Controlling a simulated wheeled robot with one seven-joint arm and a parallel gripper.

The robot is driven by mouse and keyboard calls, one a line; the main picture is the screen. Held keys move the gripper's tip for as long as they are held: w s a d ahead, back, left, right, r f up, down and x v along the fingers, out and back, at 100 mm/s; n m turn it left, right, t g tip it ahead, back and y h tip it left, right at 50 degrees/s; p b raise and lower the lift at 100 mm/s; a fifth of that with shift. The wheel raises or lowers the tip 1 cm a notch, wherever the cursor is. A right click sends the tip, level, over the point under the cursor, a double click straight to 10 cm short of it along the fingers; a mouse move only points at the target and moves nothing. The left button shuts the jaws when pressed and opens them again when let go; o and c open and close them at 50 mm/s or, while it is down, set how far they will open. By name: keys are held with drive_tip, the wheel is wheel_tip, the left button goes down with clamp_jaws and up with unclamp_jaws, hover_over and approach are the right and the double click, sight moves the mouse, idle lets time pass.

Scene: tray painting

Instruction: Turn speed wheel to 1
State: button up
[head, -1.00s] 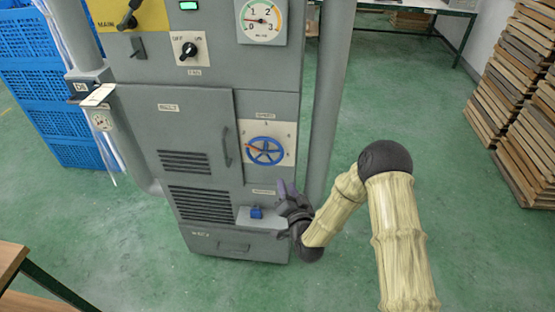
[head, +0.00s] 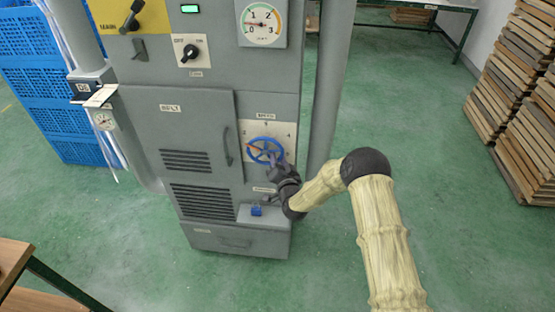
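The speed wheel (head: 254,154) is a blue spoked handwheel with an orange-red pointer, mounted on a pale dial plate (head: 283,131) on the front of the grey cabinet. The pointer is on the wheel's left side, aimed to the left and slightly up. Numbers are printed around the plate, but most are too small to read surely. My gripper (head: 276,167) is dark and sits at the lower right of the wheel, overlapping its rim in the head view. I cannot tell whether it touches the wheel, and its fingers are too small to judge.
A blue block-like part (head: 256,210) sits on a small ledge below the wheel. The cabinet door handle (head: 227,146) is to the left, and a grey vertical pipe (head: 328,90) to the right. Stacked wooden trays (head: 515,120) stand far right. The green floor on the right is clear.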

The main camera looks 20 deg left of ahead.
sight(280, 149)
drive_tip(key=shift+s+a, duration=0.1)
clamp_jaws()
drive_tip(key=shift+r, duration=0.15)
drive_tip(key=n, duration=0.1)
drive_tip(key=r+n+g+h+b, duration=0.1)
drive_tip(key=n, duration=0.1)
drive_tip(key=d+r+n, duration=0.1)
drive_tip(key=n, duration=0.1)
drive_tip(key=shift+r+h, duration=0.25)
drive_tip(key=shift+h, duration=0.05)
drive_tip(key=shift+r+n+g+h+b, duration=0.35)
drive_tip(key=shift+r+n+h, duration=0.25)
drive_tip(key=shift+n, duration=0.4)
drive_tip(key=shift+a+r+n+h, duration=0.1)
drive_tip(key=shift+r+n+h, duration=0.7)
drive_tip(key=shift+n, duration=0.6)
drive_tip(key=shift+r, duration=0.15)
unclamp_jaws()
